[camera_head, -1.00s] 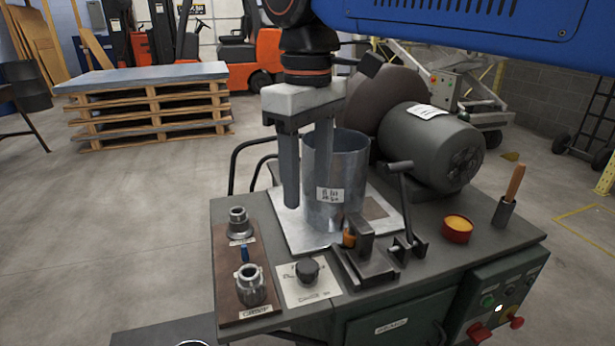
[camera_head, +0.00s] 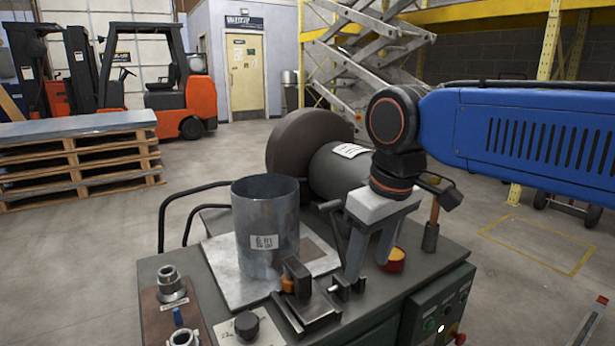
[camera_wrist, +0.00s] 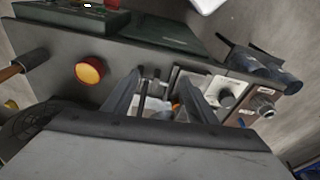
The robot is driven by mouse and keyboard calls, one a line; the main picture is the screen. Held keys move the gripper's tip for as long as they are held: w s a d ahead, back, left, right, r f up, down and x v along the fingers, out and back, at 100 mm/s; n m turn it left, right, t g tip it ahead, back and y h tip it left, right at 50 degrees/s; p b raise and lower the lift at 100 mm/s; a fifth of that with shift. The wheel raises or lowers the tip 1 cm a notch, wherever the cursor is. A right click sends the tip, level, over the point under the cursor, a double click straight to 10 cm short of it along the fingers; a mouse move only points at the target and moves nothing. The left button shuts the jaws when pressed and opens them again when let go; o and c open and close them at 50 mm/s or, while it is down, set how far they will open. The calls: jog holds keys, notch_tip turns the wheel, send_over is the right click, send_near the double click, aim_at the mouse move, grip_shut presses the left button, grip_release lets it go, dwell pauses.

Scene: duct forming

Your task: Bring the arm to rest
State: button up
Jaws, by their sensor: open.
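My arm reaches in from the right in the head view. My gripper (camera_head: 368,262) is open and empty, fingers pointing down, above the right part of the bench. It is right of the grey metal duct (camera_head: 265,240) and apart from it. The duct is an open cylinder with a white label, standing upright on a flat metal plate (camera_head: 222,262). In the wrist view, both fingers of my gripper (camera_wrist: 158,98) show spread apart over the bench, with nothing held between them.
A pallet stack (camera_head: 80,170) and forklift (camera_head: 185,105) stand behind. Open floor lies to the right.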

jog(key=s+d+f+m+t, duration=0.1)
jog(key=s+d+f+m, duration=0.1)
jog(key=d+f, duration=0.3)
jog(key=s+d+f+m+t, duration=0.1)
jog(key=s+d+f+m, duration=0.2)
jog(key=d+f, duration=0.2)
jog(key=s+d+f+m+t+h, duration=0.1)
jog(key=s+d+f+m, duration=0.1)
jog(key=d+f, duration=0.3)
jog(key=s+d, duration=0.1)
jog(key=d, duration=0.2)
jog(key=shift+s+d+f, duration=0.15)
jog(key=shift+s+f, duration=0.15)
jog(key=shift+f, duration=0.05)
